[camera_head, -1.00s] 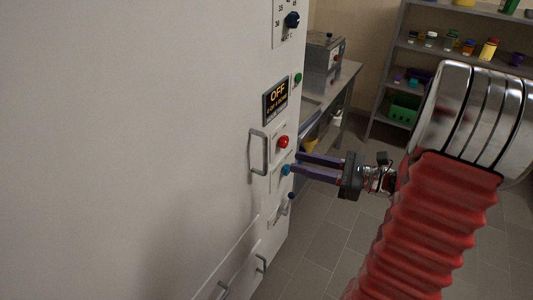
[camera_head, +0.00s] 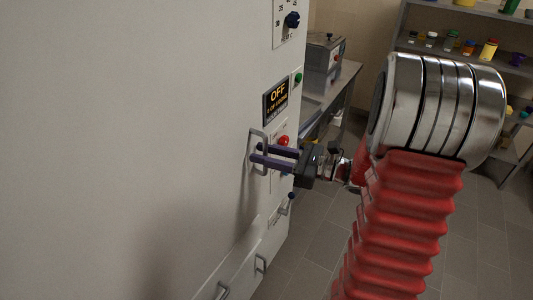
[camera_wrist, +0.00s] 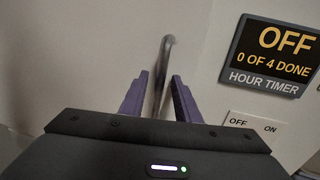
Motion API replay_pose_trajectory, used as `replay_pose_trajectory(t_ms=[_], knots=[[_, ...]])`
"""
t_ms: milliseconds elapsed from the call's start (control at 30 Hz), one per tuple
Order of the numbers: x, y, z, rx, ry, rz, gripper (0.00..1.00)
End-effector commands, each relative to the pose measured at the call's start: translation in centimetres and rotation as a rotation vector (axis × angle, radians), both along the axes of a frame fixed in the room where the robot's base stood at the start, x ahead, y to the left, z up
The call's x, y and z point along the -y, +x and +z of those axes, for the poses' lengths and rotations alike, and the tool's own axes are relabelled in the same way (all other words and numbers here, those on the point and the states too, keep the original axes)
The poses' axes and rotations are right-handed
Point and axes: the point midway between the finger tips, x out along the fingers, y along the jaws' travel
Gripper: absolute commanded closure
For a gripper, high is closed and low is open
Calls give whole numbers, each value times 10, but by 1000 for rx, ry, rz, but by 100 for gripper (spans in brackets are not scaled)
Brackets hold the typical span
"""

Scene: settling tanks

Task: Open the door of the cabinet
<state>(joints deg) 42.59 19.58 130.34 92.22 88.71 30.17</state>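The cabinet (camera_head: 150,110) is a large pale cabinet filling the left of the head view. Its door has a grey vertical bar handle (camera_head: 252,150), which stands upright in the wrist view (camera_wrist: 162,75). My gripper (camera_head: 254,154) has two purple fingers and is at the handle. In the wrist view the fingers are apart, one on each side of the handle bar, with small gaps visible. The handle's lower part is hidden behind my gripper's body in the wrist view. The door looks closed.
An OFF timer display (camera_head: 276,97), a red button (camera_head: 284,141) and a dial (camera_head: 292,20) are on the cabinet's right strip. Lower handles (camera_head: 261,263) sit below. A bench with a grey machine (camera_head: 325,58) and a shelf (camera_head: 465,53) stand behind.

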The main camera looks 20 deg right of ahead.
Motion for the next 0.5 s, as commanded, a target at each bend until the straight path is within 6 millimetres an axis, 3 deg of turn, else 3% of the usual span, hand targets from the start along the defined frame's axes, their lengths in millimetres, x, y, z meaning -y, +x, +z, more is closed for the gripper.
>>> replay_pose_trajectory(t_ms=[267,500], knots=[[0,1,0,0,0,-1,71],[0,0,0,0,0,-1,88]])
